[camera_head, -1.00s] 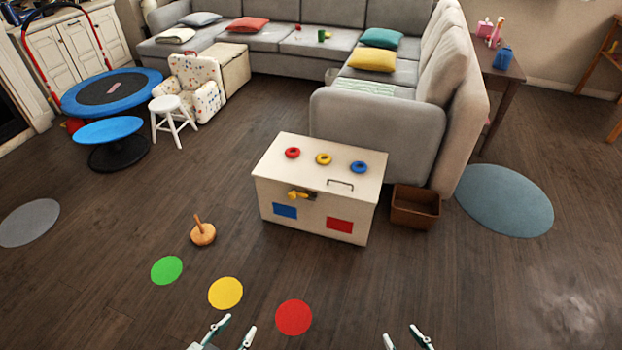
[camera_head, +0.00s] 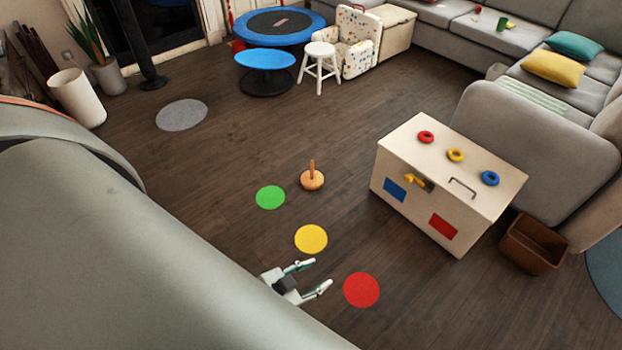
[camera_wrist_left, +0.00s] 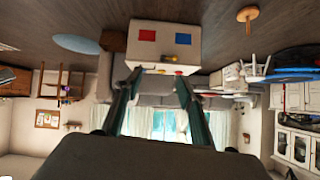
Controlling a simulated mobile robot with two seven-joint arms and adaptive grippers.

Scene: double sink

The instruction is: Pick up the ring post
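The wooden ring post (camera_head: 312,179), a round base with an upright peg, stands on the floor just right of the green disc. It also shows in the left wrist view (camera_wrist_left: 248,14) near the top edge, above and right of the fingers. My left gripper (camera_head: 314,275) is open and empty, between the yellow and red discs in the head view and apart from the post. In the left wrist view (camera_wrist_left: 158,80) its two fingers stand apart with nothing between them. My right gripper is out of view.
A cream chest (camera_head: 450,185) with red, yellow and blue rings on its lid stands right of the post. Green (camera_head: 270,197), yellow (camera_head: 311,239) and red (camera_head: 361,290) discs lie on the floor. A brown bin (camera_head: 534,243) stands beside the chest.

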